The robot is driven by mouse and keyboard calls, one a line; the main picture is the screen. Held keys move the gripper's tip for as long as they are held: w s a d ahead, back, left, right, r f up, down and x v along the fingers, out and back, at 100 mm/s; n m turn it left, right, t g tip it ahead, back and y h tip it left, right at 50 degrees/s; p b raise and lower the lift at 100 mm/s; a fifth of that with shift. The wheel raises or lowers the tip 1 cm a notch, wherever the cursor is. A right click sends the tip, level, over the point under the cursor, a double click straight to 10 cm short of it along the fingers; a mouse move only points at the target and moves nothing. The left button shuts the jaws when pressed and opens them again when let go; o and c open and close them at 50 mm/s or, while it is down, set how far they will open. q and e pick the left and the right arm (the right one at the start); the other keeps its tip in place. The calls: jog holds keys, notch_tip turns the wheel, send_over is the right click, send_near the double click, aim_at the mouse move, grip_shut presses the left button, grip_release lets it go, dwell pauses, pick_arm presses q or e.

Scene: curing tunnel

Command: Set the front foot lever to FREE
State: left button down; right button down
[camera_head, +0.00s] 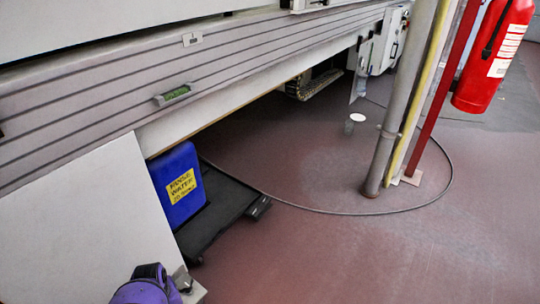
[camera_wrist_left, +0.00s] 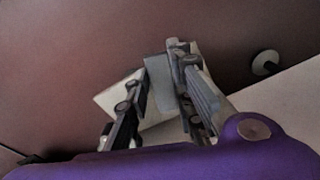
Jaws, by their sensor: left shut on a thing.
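My left gripper (camera_wrist_left: 158,88) is shut on a flat grey piece between its two dark fingers in the left wrist view. It looks like the front foot lever (camera_wrist_left: 158,78), but no FREE marking is readable and its setting cannot be told. A pale plate (camera_wrist_left: 112,98) lies behind the fingers, close to the floor. In the head view my purple left wrist shows at the bottom left, beside the pale panel, with a small pale plate (camera_head: 195,292) next to it; the fingers cannot be made out clearly there. My right gripper is in neither view.
A blue rinse-water container (camera_head: 178,187) stands on a black platform (camera_head: 222,205) under the grey machine (camera_head: 105,98). A cable curves over the floor. Posts (camera_head: 395,110) and a red extinguisher (camera_head: 493,55) are at the right. The red-brown floor (camera_head: 330,258) in front is clear.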

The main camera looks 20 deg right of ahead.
pick_arm(q)
jog(key=shift+w+d+n, duration=0.1)
jog(key=shift+d+n, duration=0.25)
jog(key=shift+n, duration=0.55)
jog(key=shift+w+d+n, duration=0.1)
jog(key=shift+d+n, duration=0.2)
jog(key=shift+n, duration=0.6)
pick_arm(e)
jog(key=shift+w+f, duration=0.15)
pick_arm(q)
jog(key=c, duration=1.5)
grip_release()
jog(key=shift+w, duration=0.1)
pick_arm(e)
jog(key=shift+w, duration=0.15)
pick_arm(q)
jog(key=shift+r, duration=0.1)
notch_tip(320, 180, up, 12)
jog(key=shift+f, duration=0.1)
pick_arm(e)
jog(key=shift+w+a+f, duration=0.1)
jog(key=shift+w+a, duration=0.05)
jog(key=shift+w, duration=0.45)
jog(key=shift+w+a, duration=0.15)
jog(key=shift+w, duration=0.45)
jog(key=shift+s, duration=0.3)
